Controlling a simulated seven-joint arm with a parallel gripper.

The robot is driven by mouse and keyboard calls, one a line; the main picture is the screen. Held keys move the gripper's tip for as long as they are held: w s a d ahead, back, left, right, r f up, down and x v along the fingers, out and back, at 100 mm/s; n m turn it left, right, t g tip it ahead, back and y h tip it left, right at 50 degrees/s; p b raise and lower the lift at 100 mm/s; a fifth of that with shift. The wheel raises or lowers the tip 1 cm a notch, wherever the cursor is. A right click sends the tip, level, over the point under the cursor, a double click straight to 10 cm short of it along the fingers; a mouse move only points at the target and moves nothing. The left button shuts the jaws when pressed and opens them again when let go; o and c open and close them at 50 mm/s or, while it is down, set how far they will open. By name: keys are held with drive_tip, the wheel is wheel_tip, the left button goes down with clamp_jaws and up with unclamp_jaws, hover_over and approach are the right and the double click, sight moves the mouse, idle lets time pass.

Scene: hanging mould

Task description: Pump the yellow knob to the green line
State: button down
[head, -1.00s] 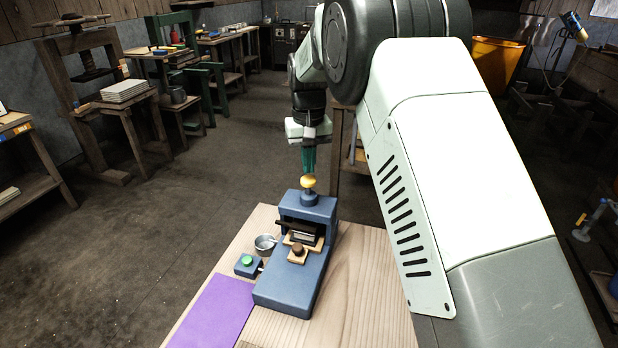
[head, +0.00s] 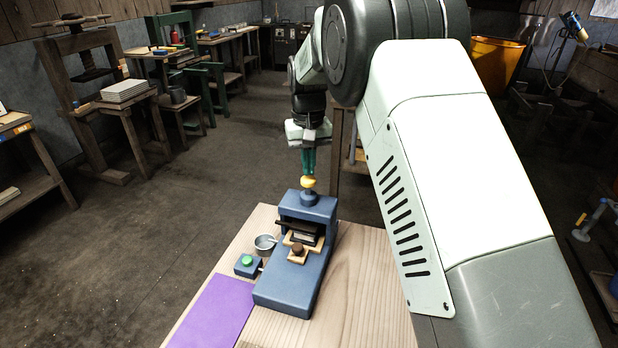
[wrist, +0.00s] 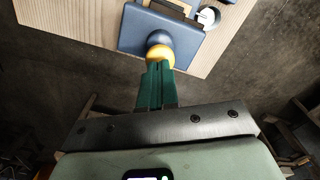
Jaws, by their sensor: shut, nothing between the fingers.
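The yellow knob (head: 308,182) sits on top of the blue press (head: 290,260), on a short blue stem. It also shows in the wrist view (wrist: 160,54), partly covered by my fingertips. My gripper (head: 308,172) points down right above the knob, its green fingers shut with nothing between them. In the wrist view my fingertips (wrist: 159,66) overlap the knob's edge; they look to be at or touching it. I cannot make out a green line in either view.
A green button (head: 247,260) on a small blue box and a metal cup (head: 265,244) stand left of the press. A purple mat (head: 213,312) lies front left on the wooden table (head: 360,285). The table right of the press is clear. A dark slot with a brown-knobbed tray (head: 297,250) opens in the press front.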

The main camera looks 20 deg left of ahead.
drive_tip(key=shift+f, duration=1.7)
drive_tip(key=shift+r, duration=1.45)
drive_tip(key=shift+f, duration=0.2)
drive_tip(key=shift+r, duration=0.1)
drive_tip(key=shift+r, duration=2.9)
